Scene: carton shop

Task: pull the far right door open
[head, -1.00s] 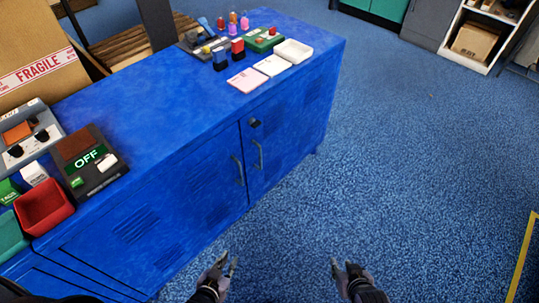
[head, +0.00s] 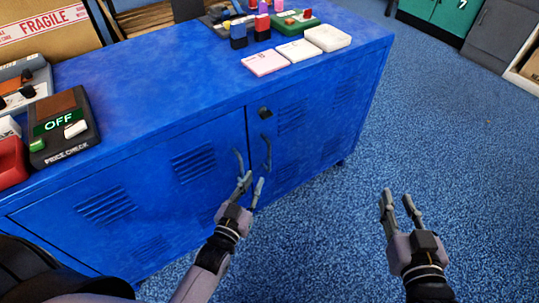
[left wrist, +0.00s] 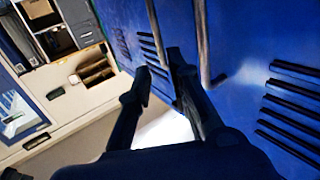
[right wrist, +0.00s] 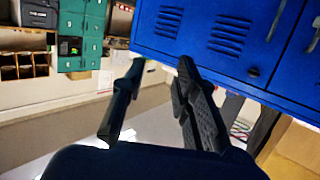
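The far right door (head: 308,128) of the blue cabinet is closed, with a vertical bar handle (head: 266,152) near its left edge and a dark lock (head: 264,113) above. The neighbouring door (head: 190,165) is closed too, its handle (head: 238,162) close beside. My left gripper (head: 252,182) is open just below and in front of the two handles. In the left wrist view its fingers (left wrist: 158,65) are apart; one bar (left wrist: 155,35) shows between them, another (left wrist: 204,45) beside them. I cannot tell whether they touch. My right gripper (head: 402,195) is open and empty over the floor, right of the cabinet.
The cabinet top (head: 170,90) carries a price-check box (head: 62,128), pink and white cards (head: 265,63), a white tray (head: 327,38) and small coloured items. Blue carpet (head: 450,130) in front and to the right is clear. Teal and grey cabinets (head: 440,15) stand at the back right.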

